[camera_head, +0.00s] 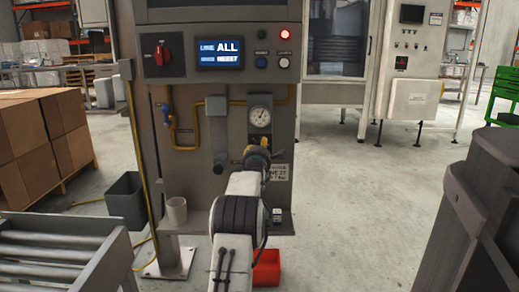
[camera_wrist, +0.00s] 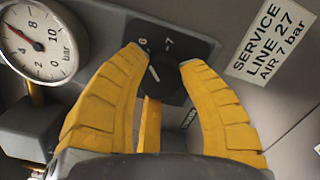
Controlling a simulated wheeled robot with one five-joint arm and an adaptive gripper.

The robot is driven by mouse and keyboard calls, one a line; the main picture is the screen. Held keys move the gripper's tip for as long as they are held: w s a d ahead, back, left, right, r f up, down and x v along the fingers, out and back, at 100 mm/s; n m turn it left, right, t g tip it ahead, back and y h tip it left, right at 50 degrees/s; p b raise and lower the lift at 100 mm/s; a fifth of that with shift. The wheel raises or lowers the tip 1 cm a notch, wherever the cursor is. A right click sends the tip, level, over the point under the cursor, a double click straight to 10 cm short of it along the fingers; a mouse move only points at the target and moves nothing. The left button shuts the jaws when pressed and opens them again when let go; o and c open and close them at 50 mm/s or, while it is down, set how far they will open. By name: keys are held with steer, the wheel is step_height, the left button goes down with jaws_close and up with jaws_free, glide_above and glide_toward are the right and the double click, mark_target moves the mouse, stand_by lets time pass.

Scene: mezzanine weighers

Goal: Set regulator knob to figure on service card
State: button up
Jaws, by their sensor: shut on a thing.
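The black regulator knob (camera_wrist: 172,88) sits between the two yellow fingers of my gripper (camera_wrist: 162,62) in the wrist view, which are shut on its sides. A short white pointer line on the knob points up and left, towards the 6 on the dark scale plate (camera_wrist: 165,36); a 7 shows to the right. The service card (camera_wrist: 271,40) reads "SERVICE LINE 27 AIR 7 bar". In the head view my gripper (camera_head: 257,155) is at the panel below the gauge and hides the knob. The card (camera_head: 278,172) is just right of it.
A round pressure gauge (camera_wrist: 42,38) with a red needle is left of the knob; it also shows in the head view (camera_head: 260,117). Above are a lit display (camera_head: 220,53) and a red switch (camera_head: 161,54). A red bin (camera_head: 267,268) stands below. Rollers (camera_head: 60,250) are left.

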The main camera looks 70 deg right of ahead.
steer(key=shift+m, duration=0.3)
steer(key=m, duration=0.3)
steer(key=shift+r+m+p, duration=0.15)
steer(key=shift+m+p, duration=0.15)
steer(key=shift+p, duration=0.1)
steer(key=shift+w+m+y+p, duration=0.1)
steer(key=shift+m+y+p, duration=0.25)
steer(key=shift+m, duration=1.85)
steer(key=o, duration=1.2)
steer(key=shift+a, duration=0.1)
steer(key=v, duration=1.1)
steer(key=shift+a, duration=0.4)
